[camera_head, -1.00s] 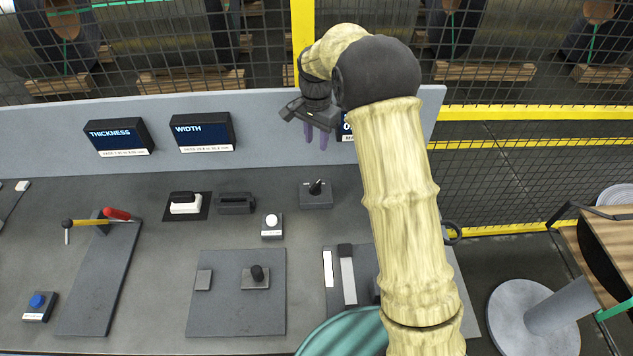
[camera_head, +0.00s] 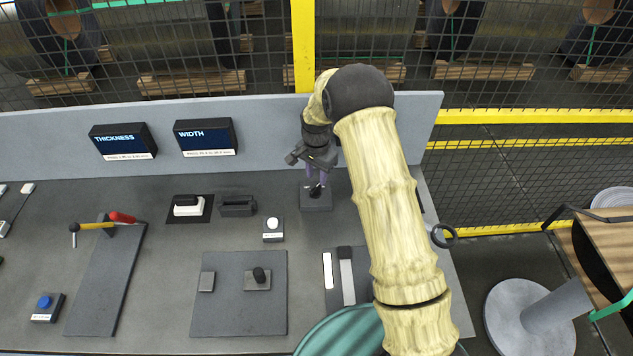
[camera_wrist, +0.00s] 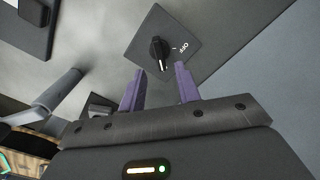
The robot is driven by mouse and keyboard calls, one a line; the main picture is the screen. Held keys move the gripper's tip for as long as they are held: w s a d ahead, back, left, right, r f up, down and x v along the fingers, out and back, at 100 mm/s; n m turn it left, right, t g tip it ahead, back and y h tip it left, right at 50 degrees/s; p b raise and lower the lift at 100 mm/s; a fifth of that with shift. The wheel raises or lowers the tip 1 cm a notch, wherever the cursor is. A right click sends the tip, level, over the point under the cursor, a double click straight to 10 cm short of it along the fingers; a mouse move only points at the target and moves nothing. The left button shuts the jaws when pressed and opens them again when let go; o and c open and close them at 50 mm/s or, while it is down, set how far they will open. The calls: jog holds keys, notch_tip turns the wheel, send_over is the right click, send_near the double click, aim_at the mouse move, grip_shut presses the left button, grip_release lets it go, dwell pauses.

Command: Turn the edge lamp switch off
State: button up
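The rotary switch is a black knob on a square dark grey base (camera_head: 317,203), partly hidden behind my gripper in the head view. In the wrist view the black knob (camera_wrist: 159,49) shows clearly, with an OFF label to its right. The knob's white pointer line points down towards my gripper in that picture, away from the OFF label. My gripper (camera_wrist: 161,70) has its two purple fingers apart with nothing between them. The fingertips are close to the knob, and it shows just beyond the gap between them. I cannot tell whether they touch it.
A white push button (camera_head: 272,223), a black handle (camera_head: 238,205) and a white rocker (camera_head: 187,207) are left of the switch. A slider (camera_head: 347,278) lies in front. The upright back panel (camera_head: 270,130) with displays stands behind. Bare desk surrounds the switch base.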

aim_at(316, 186)
notch_tip(316, 186, down, 5)
jog(key=shift+f+p, duration=0.15)
jog(key=shift+p, duration=0.45)
grip_shut()
